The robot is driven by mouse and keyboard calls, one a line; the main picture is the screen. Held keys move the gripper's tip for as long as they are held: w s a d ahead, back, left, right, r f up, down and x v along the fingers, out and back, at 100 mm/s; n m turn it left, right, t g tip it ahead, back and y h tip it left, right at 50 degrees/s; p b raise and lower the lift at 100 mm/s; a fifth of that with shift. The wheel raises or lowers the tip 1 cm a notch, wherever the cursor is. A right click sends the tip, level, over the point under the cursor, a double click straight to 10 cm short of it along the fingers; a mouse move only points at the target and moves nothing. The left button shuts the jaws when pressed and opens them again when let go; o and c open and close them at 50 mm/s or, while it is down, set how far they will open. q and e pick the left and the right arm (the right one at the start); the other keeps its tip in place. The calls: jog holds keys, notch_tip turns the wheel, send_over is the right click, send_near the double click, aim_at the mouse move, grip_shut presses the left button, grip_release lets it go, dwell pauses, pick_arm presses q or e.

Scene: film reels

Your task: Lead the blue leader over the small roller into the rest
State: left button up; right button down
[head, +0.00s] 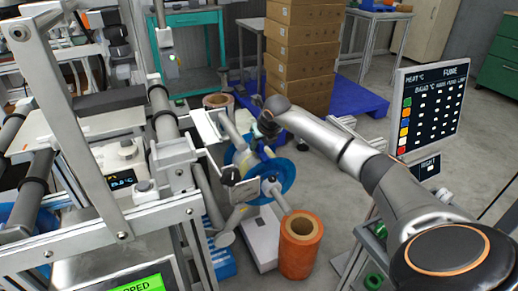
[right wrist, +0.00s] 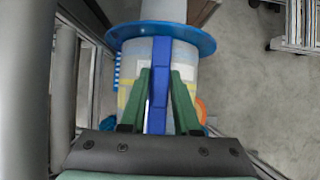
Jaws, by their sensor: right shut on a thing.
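The blue leader (right wrist: 160,75) is a narrow blue strip in the right wrist view. It runs down the middle of the picture, in front of a pale roll with a blue flange (right wrist: 125,32). My right gripper (right wrist: 160,78) has its two green fingers shut on the leader, one on each side. In the head view my right arm reaches in from the right, and the right gripper (head: 267,143) is small and partly hidden beside the blue reel (head: 284,178). I cannot surely single out the small roller or the rest among the grey machine parts. My left gripper is not in view.
The metal machine frame (head: 85,120) with several grey rollers fills the left. An orange roll (head: 301,258) stands in front of the blue reel. A screen (head: 432,105) is at the right, and stacked cartons (head: 300,60) stand behind.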

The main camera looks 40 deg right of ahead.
jog(key=shift+r+p, duration=2.1)
jog(key=shift+r, duration=0.45)
dwell(0.8)
